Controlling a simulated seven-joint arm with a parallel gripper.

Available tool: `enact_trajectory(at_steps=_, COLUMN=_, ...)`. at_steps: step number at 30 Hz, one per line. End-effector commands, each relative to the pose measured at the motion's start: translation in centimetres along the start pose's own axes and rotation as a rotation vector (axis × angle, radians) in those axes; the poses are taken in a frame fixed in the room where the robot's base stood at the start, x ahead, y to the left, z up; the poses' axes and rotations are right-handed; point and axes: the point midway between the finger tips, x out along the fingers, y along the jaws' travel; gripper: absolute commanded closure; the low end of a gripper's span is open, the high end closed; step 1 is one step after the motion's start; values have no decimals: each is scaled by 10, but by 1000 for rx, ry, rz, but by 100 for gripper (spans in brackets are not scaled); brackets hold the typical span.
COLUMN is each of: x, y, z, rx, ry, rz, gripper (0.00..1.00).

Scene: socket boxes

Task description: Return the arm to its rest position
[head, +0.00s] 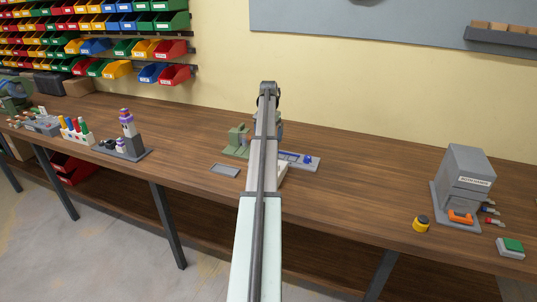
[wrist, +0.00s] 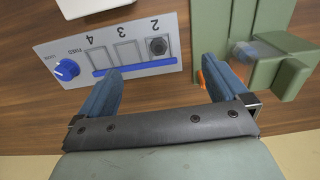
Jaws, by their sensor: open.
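My arm (head: 264,180) reaches straight out over the workbench in the head view, and its end hides part of what lies beneath. In the wrist view my gripper (wrist: 162,88) is open, with its two blue fingers apart and nothing between them. Beyond and below the fingers is a grey panel (wrist: 105,35) with a blue knob, a blue bar and numbered slots; slot 2 holds a dark hexagonal piece. A green fixture (wrist: 262,25) with an orange part stands by the right finger. Both fixtures also show partly behind my arm in the head view.
A grey machine (head: 466,178) with an orange handle, a yellow-black knob (head: 421,223) and a green button box (head: 511,247) stand at the right. A grey tray (head: 225,170) lies left of my arm. Tool holders (head: 125,148) stand farther left. The bench right of my arm has free room.

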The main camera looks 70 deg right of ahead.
Motion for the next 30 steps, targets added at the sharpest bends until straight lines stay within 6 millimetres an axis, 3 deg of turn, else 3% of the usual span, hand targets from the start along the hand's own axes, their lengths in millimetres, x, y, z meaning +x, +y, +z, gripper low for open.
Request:
enact_trajectory(at_steps=10, x=-9, y=0, z=0, rx=0, ry=0, rz=0, gripper=0)
enact_trajectory(at_steps=21, x=-68, y=0, z=-1, rx=0, ry=1, rz=0, gripper=0)
enact_trajectory(at_steps=30, x=-98, y=0, z=0, rx=0, ry=0, rz=0, gripper=0)
